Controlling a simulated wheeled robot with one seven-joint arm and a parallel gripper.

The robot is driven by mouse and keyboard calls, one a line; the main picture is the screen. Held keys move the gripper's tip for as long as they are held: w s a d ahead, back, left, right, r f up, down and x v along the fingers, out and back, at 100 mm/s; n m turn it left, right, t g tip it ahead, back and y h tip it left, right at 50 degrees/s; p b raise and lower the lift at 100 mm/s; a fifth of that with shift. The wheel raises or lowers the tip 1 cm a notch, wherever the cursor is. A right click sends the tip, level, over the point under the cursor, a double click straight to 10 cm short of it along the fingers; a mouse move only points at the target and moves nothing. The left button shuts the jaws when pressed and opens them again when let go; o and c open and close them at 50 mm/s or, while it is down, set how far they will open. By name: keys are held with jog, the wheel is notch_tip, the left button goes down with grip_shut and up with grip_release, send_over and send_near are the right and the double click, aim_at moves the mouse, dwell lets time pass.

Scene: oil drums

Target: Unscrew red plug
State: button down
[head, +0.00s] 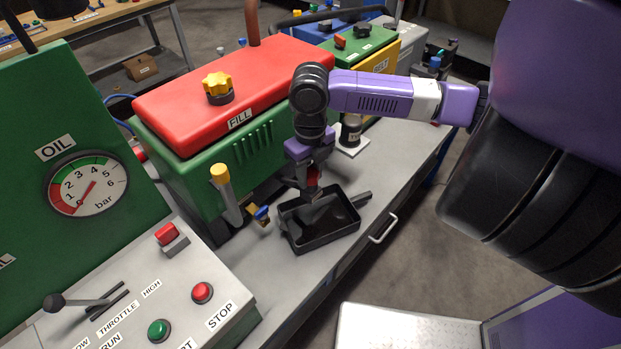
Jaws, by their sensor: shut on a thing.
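My gripper (312,194) points down over the black drain pan (325,240) on the grey bench. It is shut on a small dark red piece, which I take to be the red plug (313,176). The fingers hide most of it. The plug is held above or just within the pan's rim; the exact height is hard to tell. The green engine housing (180,165) with its red FILL lid (265,75) stands left of the gripper. The side of the housing behind my gripper is partly hidden.
A yellow-capped tube (228,195) and a small blue-and-yellow fitting (260,213) sit left of the pan. The control panel (205,255) with red and green buttons is at front left. A dark bottle (351,130) stands behind the wrist. A drawer handle (384,228) juts from the bench front.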

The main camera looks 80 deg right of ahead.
jog(key=shift+n, duration=1.2)
jog(key=n+b, duration=0.2)
jog(key=n, duration=0.1)
jog(key=shift+f, duration=0.15)
jog(key=n, duration=0.3)
jog(key=shift+b, duration=0.3)
jog(key=c, duration=0.9)
grip_release()
jog(key=shift+a+r, duration=0.1)
jog(key=shift+r, duration=0.1)
